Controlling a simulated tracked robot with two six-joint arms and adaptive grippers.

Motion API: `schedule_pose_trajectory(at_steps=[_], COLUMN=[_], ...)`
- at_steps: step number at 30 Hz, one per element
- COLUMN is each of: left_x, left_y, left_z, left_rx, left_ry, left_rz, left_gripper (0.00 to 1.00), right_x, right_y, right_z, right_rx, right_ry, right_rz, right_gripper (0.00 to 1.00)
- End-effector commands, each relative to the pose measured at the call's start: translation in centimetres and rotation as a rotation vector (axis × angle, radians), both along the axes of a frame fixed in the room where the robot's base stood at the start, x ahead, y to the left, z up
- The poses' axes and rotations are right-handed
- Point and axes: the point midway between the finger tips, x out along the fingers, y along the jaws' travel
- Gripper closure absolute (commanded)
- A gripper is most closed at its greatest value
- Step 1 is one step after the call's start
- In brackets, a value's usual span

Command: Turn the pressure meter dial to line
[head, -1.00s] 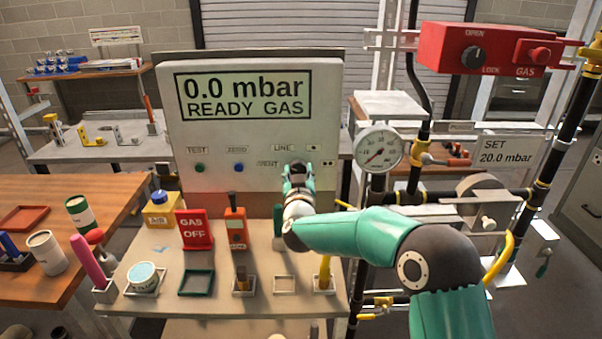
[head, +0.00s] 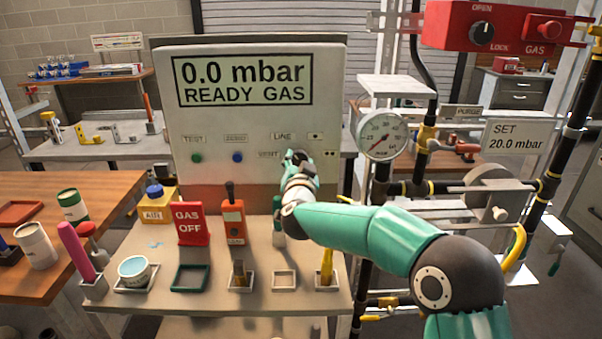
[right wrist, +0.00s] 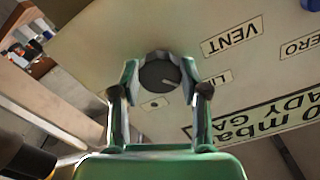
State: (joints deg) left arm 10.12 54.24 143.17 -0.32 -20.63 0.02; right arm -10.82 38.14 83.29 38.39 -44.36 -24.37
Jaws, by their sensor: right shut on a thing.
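The pressure meter is a pale upright panel (head: 185,125) whose display (head: 243,80) reads 0.0 mbar, READY GAS. Its dark round dial (right wrist: 159,74) sits between the fingers of my right gripper (right wrist: 160,85), which is shut on it. The dial's white mark points to the lower right in the right wrist view, toward the label starting "LI" (right wrist: 210,82), partly hidden by a finger. The VENT label (right wrist: 232,36) is clear of the fingers. In the head view my right gripper (head: 299,163) covers most of the dial, below the LINE label (head: 283,136). My left gripper is out of view.
A round gauge (head: 383,135) and black pipes stand right of the panel. A red box (head: 490,26) hangs above them. The shelf (head: 150,240) in front holds a red GAS OFF sign (head: 191,224), an orange handheld device (head: 233,220) and small trays.

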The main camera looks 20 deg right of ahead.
Motion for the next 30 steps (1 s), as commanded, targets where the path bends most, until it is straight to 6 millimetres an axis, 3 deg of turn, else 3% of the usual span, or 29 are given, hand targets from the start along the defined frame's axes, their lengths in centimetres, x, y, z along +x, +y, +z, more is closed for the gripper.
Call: schedule_pose_trajectory(at_steps=[9, 28, 29, 30], left_x=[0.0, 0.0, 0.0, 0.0], left_y=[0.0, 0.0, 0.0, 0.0], left_z=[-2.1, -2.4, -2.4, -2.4], left_rx=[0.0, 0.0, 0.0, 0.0], left_ry=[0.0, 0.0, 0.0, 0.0], left_rz=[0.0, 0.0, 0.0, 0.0], left_gripper=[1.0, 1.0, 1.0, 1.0], right_x=[0.0, -0.1, -0.1, -0.1], right_y=[-0.2, -0.4, -0.4, -0.4], right_z=[-0.1, 0.0, 0.0, 0.0], right_rx=[0.185, 0.248, 0.248, 0.248], right_ry=[-0.055, -0.071, -0.071, -0.071], right_rz=[-0.003, -0.007, -0.007, -0.007], right_gripper=[0.9, 0.9, 0.54, 0.47])
